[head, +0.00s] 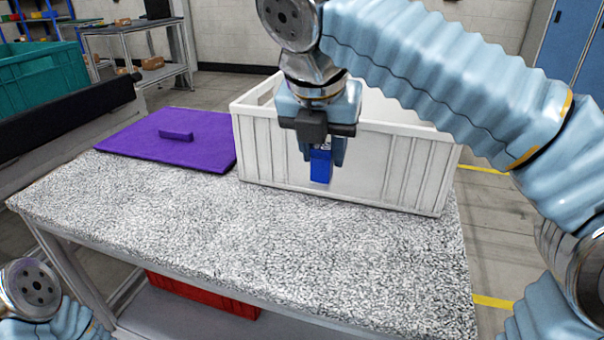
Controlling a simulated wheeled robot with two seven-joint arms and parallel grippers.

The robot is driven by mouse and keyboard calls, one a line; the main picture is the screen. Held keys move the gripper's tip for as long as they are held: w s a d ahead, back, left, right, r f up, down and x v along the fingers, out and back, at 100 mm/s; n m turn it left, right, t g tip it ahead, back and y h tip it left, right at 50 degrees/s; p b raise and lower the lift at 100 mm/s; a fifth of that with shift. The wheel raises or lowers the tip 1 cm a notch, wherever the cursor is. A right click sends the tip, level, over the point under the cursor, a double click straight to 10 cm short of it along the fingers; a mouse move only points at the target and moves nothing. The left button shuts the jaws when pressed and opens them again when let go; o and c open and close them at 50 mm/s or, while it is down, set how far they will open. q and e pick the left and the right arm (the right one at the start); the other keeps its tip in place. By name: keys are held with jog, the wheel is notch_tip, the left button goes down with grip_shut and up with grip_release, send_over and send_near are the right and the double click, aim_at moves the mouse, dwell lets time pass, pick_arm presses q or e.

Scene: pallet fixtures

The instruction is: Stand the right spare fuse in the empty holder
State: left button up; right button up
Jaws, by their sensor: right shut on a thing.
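My right gripper (322,157) points down in front of the long near wall of a white crate (270,165). It is shut on a blue block-like piece, which I take to be the spare fuse (321,170). The fuse hangs upright below the jaws, and its top is hidden between the fingers. It appears to be above the table; I cannot tell its exact gap to the crate wall. No holder and no other fuse can be made out; the crate's inside is mostly hidden by its near wall and my right arm. My left gripper is out of view.
The crate stands on a speckled grey table (220,230), whose front half is clear. A purple panel with a raised handle (125,140) lies left of the crate. A red crate (205,296) is under the table. A teal bin (42,85) stands at the back left.

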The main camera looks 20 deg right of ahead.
jog(key=w+f, duration=0.2)
jog(key=f, duration=0.1)
jog(key=w+f+b, duration=0.1)
jog(key=w+f, duration=0.1)
jog(key=f, duration=0.1)
jog(key=w+d+f, duration=0.1)
jog(key=w+f, duration=0.1)
jog(key=f, duration=0.1)
jog(key=shift+w+f, duration=0.1)
jog(key=shift+w, duration=0.1)
jog(key=shift+a+f, duration=0.1)
jog(key=shift+f, duration=0.15)
jog(key=shift+f+b, duration=0.1)
jog(key=shift+b, duration=0.2)
jog(key=o, duration=1.1)
